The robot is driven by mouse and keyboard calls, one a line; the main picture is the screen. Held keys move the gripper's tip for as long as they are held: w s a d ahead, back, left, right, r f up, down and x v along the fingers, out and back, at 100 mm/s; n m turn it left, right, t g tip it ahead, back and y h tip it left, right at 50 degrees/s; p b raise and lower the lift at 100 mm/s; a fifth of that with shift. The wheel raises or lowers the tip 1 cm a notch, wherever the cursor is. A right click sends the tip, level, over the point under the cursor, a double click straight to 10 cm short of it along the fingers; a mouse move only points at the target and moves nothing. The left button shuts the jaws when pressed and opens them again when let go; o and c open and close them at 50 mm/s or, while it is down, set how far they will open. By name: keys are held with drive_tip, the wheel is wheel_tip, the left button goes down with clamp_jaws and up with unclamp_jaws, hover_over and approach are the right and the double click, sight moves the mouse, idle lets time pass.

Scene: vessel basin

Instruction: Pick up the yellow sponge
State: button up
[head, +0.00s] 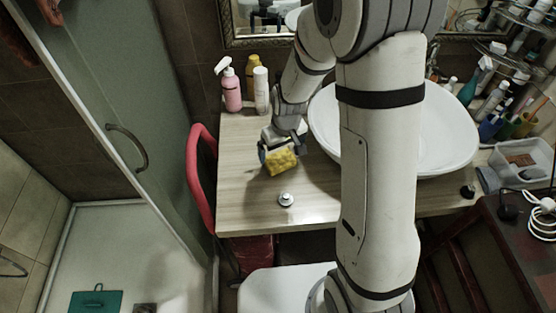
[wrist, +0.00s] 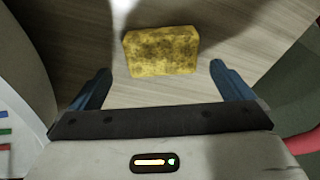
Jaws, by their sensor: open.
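The yellow sponge (head: 281,162) lies on the wooden counter (head: 245,190), left of the basin. In the wrist view the sponge (wrist: 160,51) is a mottled yellow block just beyond the fingertips, lined up with the space between them. My gripper (wrist: 160,72) is open and empty, with one blue finger on each side. In the head view my gripper (head: 279,148) is right above and beside the sponge and partly covers it. I cannot tell whether a finger touches it.
A pink pump bottle (head: 231,90) and a white bottle (head: 261,92) stand behind my gripper. The white basin (head: 430,155) is to the right. A small round metal piece (head: 286,199) lies in front. The left front of the counter is clear.

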sight(280, 158)
drive_tip(key=shift+w+a+f+p, duration=0.1)
drive_tip(key=shift+f+p, duration=0.25)
drive_tip(key=shift+f, duration=0.9)
drive_tip(key=shift+w+a+f+p, duration=0.1)
drive_tip(key=shift+f+p, duration=0.2)
drive_tip(key=shift+f, duration=0.95)
drive_tip(key=shift+c, duration=0.2)
drive_tip(key=c, duration=0.9)
wheel_tip(280, 158, up, 10)
drive_tip(key=shift+r+b, duration=0.1)
drive_tip(key=shift+b, duration=0.65)
drive_tip(key=o, duration=0.5)
drive_tip(key=c, duration=0.4)
drive_tip(key=shift+s, duration=0.1)
